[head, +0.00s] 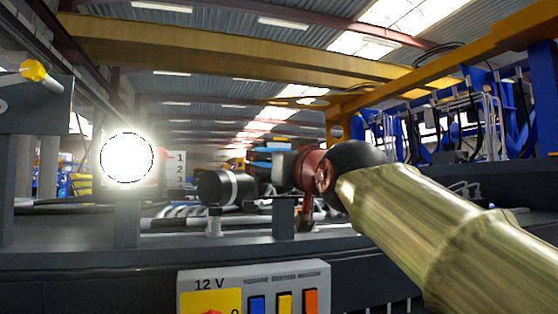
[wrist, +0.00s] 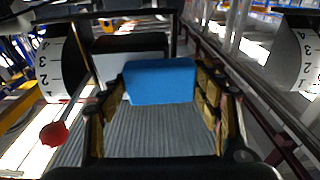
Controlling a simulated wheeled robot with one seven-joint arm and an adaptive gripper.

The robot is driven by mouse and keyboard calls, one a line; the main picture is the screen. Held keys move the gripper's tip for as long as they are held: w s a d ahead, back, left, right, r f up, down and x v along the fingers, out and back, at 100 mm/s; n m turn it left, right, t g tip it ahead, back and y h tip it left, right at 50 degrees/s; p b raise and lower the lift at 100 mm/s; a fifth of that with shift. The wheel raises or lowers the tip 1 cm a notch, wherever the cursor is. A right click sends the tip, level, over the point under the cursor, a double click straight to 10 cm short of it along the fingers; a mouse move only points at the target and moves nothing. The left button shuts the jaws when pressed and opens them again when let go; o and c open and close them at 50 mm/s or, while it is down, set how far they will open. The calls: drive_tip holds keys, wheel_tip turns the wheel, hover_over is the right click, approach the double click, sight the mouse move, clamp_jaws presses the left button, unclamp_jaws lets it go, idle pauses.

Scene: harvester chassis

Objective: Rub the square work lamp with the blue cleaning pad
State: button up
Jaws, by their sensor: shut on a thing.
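The blue cleaning pad (wrist: 160,82) is in the wrist view, between the two fingers of my gripper (wrist: 162,92). The fingers are shut on its sides. A dark box with a pale grey band (wrist: 130,46) shows just beyond the pad; I cannot tell whether it is the square work lamp or whether the pad touches it. In the head view my arm comes in from the right and mostly hides my gripper. A bright lit lamp (head: 127,158) is at the left; its glare looks round and hides its housing. I cannot surely pick out a square lamp.
A grey 12 V panel (head: 255,272) with coloured switches is at the bottom. A black cylinder (head: 226,187) lies left of my arm. A yellow knob (head: 33,70) is upper left. In the wrist view, numbered drums (wrist: 62,65) flank the gripper, with a red ball (wrist: 54,133) at left.

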drive_tip(key=b+v, duration=0.2)
drive_tip(key=v, duration=0.4)
drive_tip(key=shift+r+b, duration=0.15)
drive_tip(key=shift+b, duration=0.15)
idle(0.3)
drive_tip(key=b+v, duration=0.1)
drive_tip(key=v, duration=0.2)
drive_tip(key=shift+r, duration=0.1)
drive_tip(key=shift+a, duration=0.1)
idle(0.5)
